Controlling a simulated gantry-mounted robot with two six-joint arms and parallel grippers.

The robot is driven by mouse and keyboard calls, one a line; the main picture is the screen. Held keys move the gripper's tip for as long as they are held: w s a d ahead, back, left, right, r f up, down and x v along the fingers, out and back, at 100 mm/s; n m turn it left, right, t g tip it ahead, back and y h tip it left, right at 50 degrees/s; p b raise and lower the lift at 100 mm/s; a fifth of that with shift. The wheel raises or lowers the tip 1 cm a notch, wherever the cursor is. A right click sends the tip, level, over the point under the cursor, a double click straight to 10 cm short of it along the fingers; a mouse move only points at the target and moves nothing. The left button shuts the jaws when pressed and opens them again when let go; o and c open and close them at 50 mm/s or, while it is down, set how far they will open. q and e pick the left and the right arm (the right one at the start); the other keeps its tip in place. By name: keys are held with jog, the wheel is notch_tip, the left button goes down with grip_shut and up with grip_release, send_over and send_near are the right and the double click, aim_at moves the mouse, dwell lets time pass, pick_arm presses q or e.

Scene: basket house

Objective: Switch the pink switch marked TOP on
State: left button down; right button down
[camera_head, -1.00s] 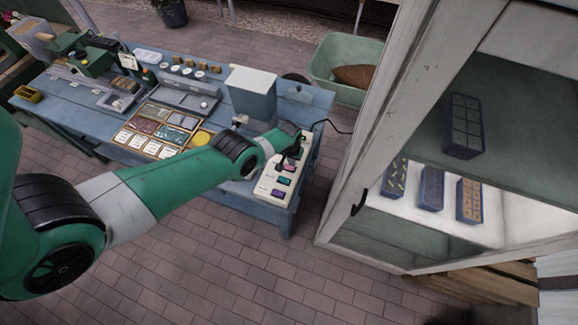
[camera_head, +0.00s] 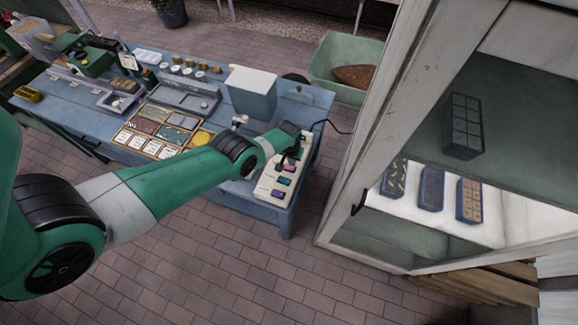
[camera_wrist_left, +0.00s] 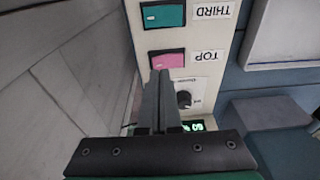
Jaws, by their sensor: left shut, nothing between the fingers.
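The pink switch marked TOP (camera_wrist_left: 166,61) shows in the left wrist view on a cream panel (camera_wrist_left: 212,45), its label upside down to its right. In the head view the panel (camera_head: 268,187) lies at the right end of the blue bench; I cannot tell there which switch is TOP. My left gripper (camera_wrist_left: 159,77) is shut and empty, its fingertips at the near edge of the pink switch. I cannot tell whether they touch it. In the head view the left gripper (camera_head: 284,158) is over the panel and hides part of it. My right gripper is not in view.
A teal switch marked THIRD (camera_wrist_left: 163,14) is beyond TOP. A dark knob (camera_wrist_left: 184,98) and a green-lit display (camera_wrist_left: 195,126) are beside the fingers. A blue-grey box (camera_head: 252,97) stands behind the panel. A white-framed cabinet (camera_head: 372,130) is to the right.

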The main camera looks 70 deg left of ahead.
aim_at(292, 168)
pick_arm(q)
jog(key=shift+f+b, duration=0.9)
jog(key=shift+b, duration=0.05)
dwell(0.6)
notch_tip(292, 168, up, 7)
jog(key=p, duration=0.7)
jog(key=shift+r, duration=0.1)
dwell(0.5)
